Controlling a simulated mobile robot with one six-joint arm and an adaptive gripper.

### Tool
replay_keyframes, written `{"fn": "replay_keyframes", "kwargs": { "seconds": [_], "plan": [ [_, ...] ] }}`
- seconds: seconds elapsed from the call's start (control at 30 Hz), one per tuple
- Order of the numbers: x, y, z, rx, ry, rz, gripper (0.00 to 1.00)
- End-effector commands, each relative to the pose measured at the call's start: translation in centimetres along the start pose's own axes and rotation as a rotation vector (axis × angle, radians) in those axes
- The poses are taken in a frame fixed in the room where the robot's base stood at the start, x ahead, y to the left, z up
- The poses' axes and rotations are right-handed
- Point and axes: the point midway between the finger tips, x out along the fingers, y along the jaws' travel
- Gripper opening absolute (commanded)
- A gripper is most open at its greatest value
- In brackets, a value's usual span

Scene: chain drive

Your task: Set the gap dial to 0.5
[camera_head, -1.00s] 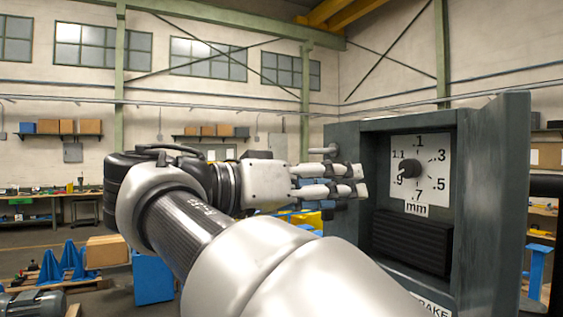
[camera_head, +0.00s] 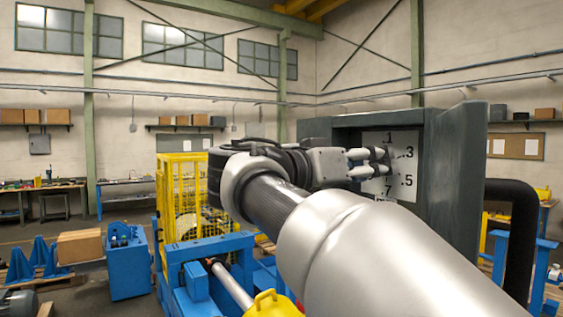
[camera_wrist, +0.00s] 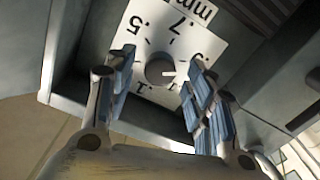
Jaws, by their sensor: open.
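The gap dial is a white plate (camera_head: 404,154) with black numbers, set in a grey cabinet recess. In the head view my gripper (camera_head: 384,162) is in front of the plate and hides the knob. In the wrist view the dark round knob (camera_wrist: 158,70) lies between my two open fingers (camera_wrist: 162,62), seen with the numbers roughly upside down. A white pointer mark at the knob points to the right side, between .9 and 1.1 as far as I can tell. The .5, .7 and .1 are readable; the left finger covers the .3 area. I cannot tell if the fingers touch the knob.
The grey cabinet (camera_head: 458,165) has thick side walls around the recess. A black pipe (camera_head: 522,240) stands to its right. A blue machine (camera_head: 205,265) and yellow guard cage (camera_head: 180,195) stand to the left.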

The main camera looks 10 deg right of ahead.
Motion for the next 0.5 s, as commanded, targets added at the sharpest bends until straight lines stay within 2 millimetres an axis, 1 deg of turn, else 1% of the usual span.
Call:
{"fn": "replay_keyframes", "kwargs": {
  "seconds": [0.03, 0.1, 0.2, 0.47, 0.5],
  "plan": [
    [0.7, 0.1, 0.0, -0.001, -0.001, 0.003, 0.49],
    [1.2, 0.1, 0.0, -0.001, -0.001, 0.002, 0.49],
    [1.7, 0.0, 0.0, -0.001, -0.001, 0.0, 0.49],
    [1.8, 0.0, 0.1, -0.001, 0.0, -0.001, 0.49],
    [1.8, 0.0, 0.1, -0.001, 0.0, -0.001, 0.48]
  ]
}}
